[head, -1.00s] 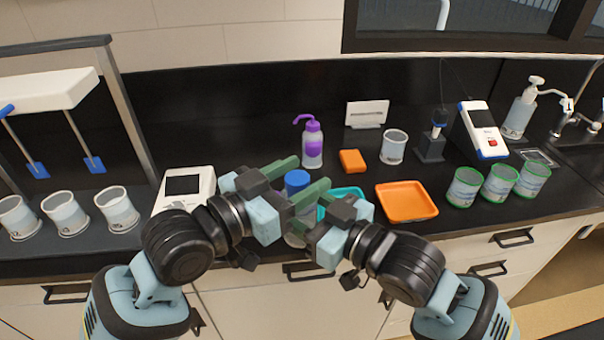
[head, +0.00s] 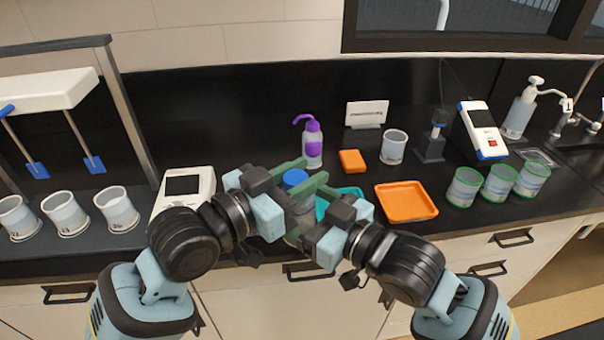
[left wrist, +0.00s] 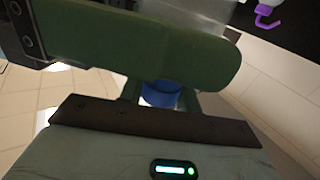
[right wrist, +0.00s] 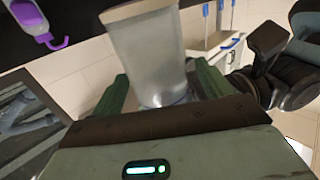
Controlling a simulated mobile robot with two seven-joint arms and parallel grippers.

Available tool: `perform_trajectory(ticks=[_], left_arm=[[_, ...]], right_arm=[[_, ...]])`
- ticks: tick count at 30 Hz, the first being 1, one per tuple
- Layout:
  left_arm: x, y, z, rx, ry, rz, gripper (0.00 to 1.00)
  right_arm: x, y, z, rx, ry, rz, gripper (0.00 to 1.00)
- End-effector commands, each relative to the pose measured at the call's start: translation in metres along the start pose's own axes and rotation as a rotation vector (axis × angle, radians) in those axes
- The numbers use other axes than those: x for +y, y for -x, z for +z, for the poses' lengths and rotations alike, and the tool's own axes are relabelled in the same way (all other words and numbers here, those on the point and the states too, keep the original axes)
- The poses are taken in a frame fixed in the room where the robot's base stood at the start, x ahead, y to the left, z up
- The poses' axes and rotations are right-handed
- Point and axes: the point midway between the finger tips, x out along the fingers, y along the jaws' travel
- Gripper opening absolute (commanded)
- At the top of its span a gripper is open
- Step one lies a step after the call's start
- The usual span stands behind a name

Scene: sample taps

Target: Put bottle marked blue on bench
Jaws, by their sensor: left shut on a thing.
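The bottle with the blue cap (head: 295,177) is upright between my two grippers, above the front of the bench (head: 240,225). Its clear body is mostly hidden by the jaws in the head view. The blue cap also shows in the left wrist view (left wrist: 160,94), between the left fingers. My left gripper (head: 292,182) is shut on the bottle near its cap. My right gripper (head: 312,194) is at the bottle from the right. In the right wrist view the clear body (right wrist: 155,55) lies between its green fingers; whether they press on it is unclear.
A teal tray (head: 350,191) lies partly behind the right gripper, an orange tray (head: 408,217) to its right. A purple-topped bottle (head: 313,140), an orange block (head: 352,161) and a beaker (head: 394,147) stand behind. A white device (head: 185,190) is at left. Green-rimmed beakers (head: 463,188) stand right.

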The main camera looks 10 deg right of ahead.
Motion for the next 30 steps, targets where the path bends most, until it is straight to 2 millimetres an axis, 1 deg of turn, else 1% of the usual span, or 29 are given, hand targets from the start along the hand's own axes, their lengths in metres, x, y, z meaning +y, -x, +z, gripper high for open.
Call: perform_trajectory(ticks=[7,8,11,14,17,18,20,21,23,24,26,27,29,30], left_arm=[[0.001,0.0,0.0,0.001,0.0,0.001,0.1],[0.001,0.0,0.0,0.001,0.0,0.001,0.1],[0.001,0.0,0.0,0.001,0.0,0.002,0.1],[0.001,0.0,0.0,0.001,0.0,0.002,0.1],[0.001,0.0,0.0,0.001,0.0,0.002,0.1],[0.001,0.0,0.0,0.001,0.0,0.002,0.1],[0.001,0.0,0.0,0.001,0.0,0.002,0.1],[0.001,0.0,0.0,0.001,0.0,0.002,0.1],[0.001,0.0,0.0,0.001,0.0,0.002,0.1],[0.001,0.0,0.0,0.001,0.0,0.002,0.1],[0.001,0.0,0.0,0.001,0.0,0.002,0.1],[0.001,0.0,0.0,0.001,0.0,0.002,0.1],[0.001,0.0,0.0,0.001,0.0,0.002,0.1],[0.001,0.0,0.0,0.001,0.0,0.002,0.1]], right_arm=[[0.0,0.0,0.001,-0.003,-0.002,0.0,0.78],[0.0,0.0,0.003,-0.006,-0.005,0.001,0.78],[0.001,0.0,0.017,-0.032,-0.035,0.005,0.78],[0.003,0.001,0.046,-0.083,-0.096,0.015,0.78],[0.005,0.006,0.088,-0.148,-0.173,0.045,0.78],[0.006,0.011,0.107,-0.17,-0.196,0.069,0.78],[0.01,0.021,0.134,-0.198,-0.215,0.113,0.78],[0.012,0.028,0.151,-0.217,-0.223,0.142,0.78],[0.013,0.04,0.177,-0.249,-0.233,0.182,0.78],[0.013,0.048,0.193,-0.27,-0.24,0.206,0.78],[0.012,0.062,0.217,-0.307,-0.246,0.242,0.78],[0.011,0.072,0.232,-0.33,-0.249,0.265,0.78],[0.009,0.089,0.255,-0.369,-0.254,0.297,0.78],[0.006,0.1,0.27,-0.396,-0.255,0.316,0.78]])
